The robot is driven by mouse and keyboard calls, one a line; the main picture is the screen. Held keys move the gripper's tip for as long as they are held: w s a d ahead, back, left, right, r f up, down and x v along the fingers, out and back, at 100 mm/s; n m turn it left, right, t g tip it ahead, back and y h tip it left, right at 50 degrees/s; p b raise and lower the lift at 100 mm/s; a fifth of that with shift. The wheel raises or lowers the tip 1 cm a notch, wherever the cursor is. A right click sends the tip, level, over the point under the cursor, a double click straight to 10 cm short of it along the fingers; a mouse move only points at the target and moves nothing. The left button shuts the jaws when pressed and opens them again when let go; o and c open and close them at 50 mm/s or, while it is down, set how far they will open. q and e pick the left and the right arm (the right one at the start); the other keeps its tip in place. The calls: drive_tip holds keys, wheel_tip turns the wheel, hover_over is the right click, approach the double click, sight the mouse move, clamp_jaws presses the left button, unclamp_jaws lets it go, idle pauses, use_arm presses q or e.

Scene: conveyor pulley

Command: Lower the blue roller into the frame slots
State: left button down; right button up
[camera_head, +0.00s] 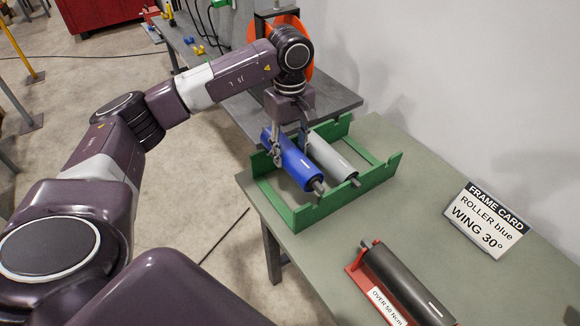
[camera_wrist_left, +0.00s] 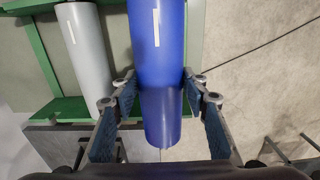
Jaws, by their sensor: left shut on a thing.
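The blue roller (camera_head: 292,163) has a pale stripe and a dark shaft end. My left gripper (camera_head: 288,142) is shut on it near its far end; in the left wrist view the roller (camera_wrist_left: 158,45) lies between the two padded fingers (camera_wrist_left: 158,90). The green frame (camera_head: 318,209) stands on the bench, with notched end walls. The blue roller is over the frame's left part, beside a grey roller (camera_head: 333,155) that lies across the frame. I cannot tell whether the blue roller's shaft touches the slots; its far end is hidden by the gripper. My right gripper is out of view.
A black roller (camera_head: 403,285) lies on a red holder labelled "OVER 50 Ncm" (camera_head: 386,303) at the front. A card (camera_head: 487,221) reads "ROLLER blue WING 30°". The grey-green bench (camera_head: 395,222) is clear between them. A dark table (camera_head: 340,101) and an orange disc stand behind.

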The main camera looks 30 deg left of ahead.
sight(290, 149)
use_arm(q)
wheel_tip(290, 149, up, 14)
drive_tip(key=shift+f, duration=0.25)
idle(0.5)
